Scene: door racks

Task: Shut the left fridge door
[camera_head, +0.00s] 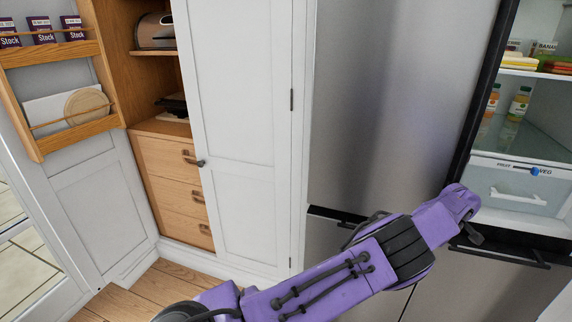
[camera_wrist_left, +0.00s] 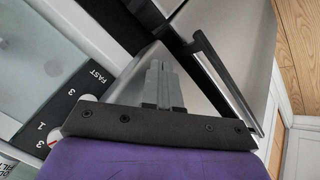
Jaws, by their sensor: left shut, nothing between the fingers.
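The left fridge door (camera_head: 390,95) is a tall brushed-steel panel in the head view. Its dark right edge (camera_head: 492,85) borders the lit, open fridge interior (camera_head: 520,130). My left gripper (camera_head: 473,237) is at the lower right corner of the panel, in front of the fridge. In the left wrist view the gripper (camera_wrist_left: 158,70) has its grey fingers together and empty, over a steel surface. I cannot tell whether they touch it. My right gripper is not in view.
Dark handles (camera_head: 500,258) run along the top of the lower fridge fronts. Bottles (camera_head: 518,103) and a clear drawer (camera_head: 510,190) show inside the fridge. A white cupboard door (camera_head: 240,120) stands left of the fridge. Wooden floor (camera_head: 135,295) is clear at lower left.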

